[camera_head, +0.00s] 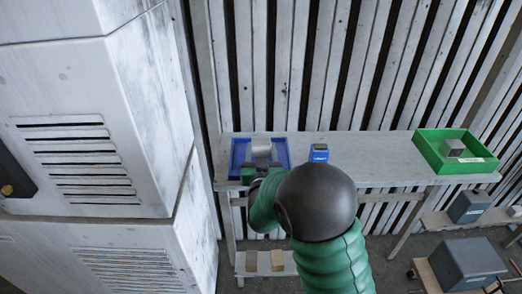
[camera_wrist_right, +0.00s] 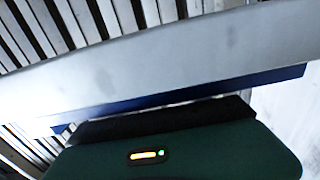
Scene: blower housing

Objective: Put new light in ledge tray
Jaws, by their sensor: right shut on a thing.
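My right gripper (camera_head: 262,168) is at the blue tray (camera_head: 238,153) on the left end of the ledge, partly hidden behind my own arm. It is shut on a pale grey piece (camera_head: 261,147), which looks like the light and shows over the tray. I cannot tell whether the piece touches the tray floor. In the right wrist view a smooth silver-grey body (camera_wrist_right: 150,75) spans the picture close up, with a blue strip (camera_wrist_right: 180,94) below it and the dark gripper housing under that. The fingertips are hidden there. My left gripper is not in view.
The ledge (camera_head: 375,160) runs along a slatted wall. A small blue device (camera_head: 319,152) stands mid-ledge, and a green tray (camera_head: 430,160) with a grey block (camera_head: 453,147) is at the right end. A large white cabinet (camera_head: 85,150) stands at left. Grey boxes (camera_head: 468,262) sit lower right.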

